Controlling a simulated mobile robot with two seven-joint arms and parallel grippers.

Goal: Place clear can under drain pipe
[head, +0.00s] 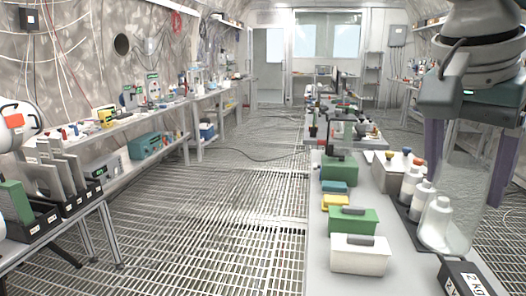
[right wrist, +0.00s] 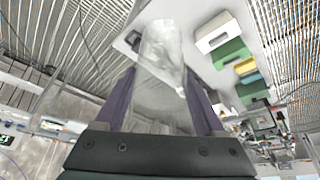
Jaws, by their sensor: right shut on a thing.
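My right gripper (head: 466,178) hangs at the upper right of the head view, its purple fingers pointing down over the bench. It is shut on the clear can (head: 462,218), a tall see-through cylinder, with one finger on each side. The can looks nearly upright, its lower end near the white bottles; I cannot tell whether it touches the bench. In the right wrist view the can (right wrist: 160,85) sits between the fingers of the gripper (right wrist: 160,100). I cannot make out a drain pipe in either view. My left gripper is not in view.
White bottles (head: 420,200) stand on a dark tray beside and behind the can. A black weight (head: 467,280) lies at the front. White (head: 358,257) and green (head: 352,222) boxes line the bench's left side. The grated floor (head: 225,190) is mostly clear.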

